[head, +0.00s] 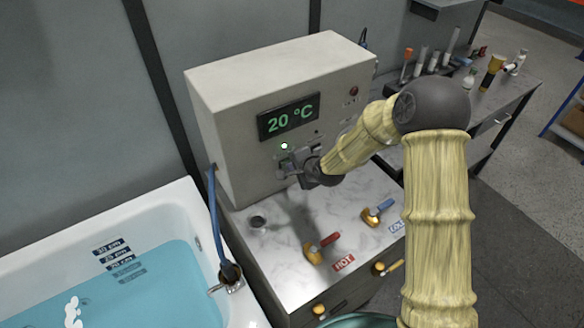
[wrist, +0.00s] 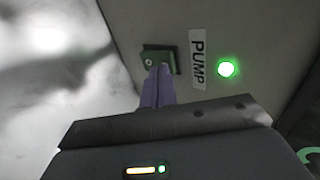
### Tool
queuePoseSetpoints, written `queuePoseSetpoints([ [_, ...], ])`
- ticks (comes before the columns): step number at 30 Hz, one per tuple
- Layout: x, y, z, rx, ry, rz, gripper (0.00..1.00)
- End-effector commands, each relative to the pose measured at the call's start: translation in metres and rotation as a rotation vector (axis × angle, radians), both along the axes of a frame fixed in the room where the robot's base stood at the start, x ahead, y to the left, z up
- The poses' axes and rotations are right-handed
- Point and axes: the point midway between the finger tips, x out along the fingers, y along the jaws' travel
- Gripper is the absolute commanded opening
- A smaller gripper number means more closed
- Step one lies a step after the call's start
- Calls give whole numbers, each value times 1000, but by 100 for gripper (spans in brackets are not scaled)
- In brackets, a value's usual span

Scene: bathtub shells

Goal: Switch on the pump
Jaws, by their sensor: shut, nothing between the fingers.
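A beige control box (head: 225,120) stands on a marble-topped cabinet and shows 20 °C on its display (head: 289,117). In the wrist view, a dark switch (wrist: 172,58) sits on the box beside a PUMP label (wrist: 197,62). A round green light (wrist: 227,69) glows next to the label; it also shows lit in the head view (head: 284,146). My gripper (wrist: 158,70) is shut and empty, its purple fingertips at the switch's lower edge. Whether they touch it I cannot tell. In the head view my gripper (head: 290,172) is at the box's front and partly hides the switch.
The bathtub (head: 180,207) with blue water is at the left. A blue hose (head: 214,215) runs beside it. Red HOT (head: 322,246) and blue COLD (head: 377,211) valve handles are on the counter below my arm. A bench with bottles (head: 470,78) stands at the right.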

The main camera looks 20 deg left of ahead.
Motion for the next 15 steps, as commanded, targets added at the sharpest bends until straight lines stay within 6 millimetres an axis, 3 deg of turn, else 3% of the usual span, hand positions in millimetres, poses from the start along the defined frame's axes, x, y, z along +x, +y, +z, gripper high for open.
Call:
queuePoseSetpoints([
  [15, 0, 0, 16, 1, -1, 1, 0],
])
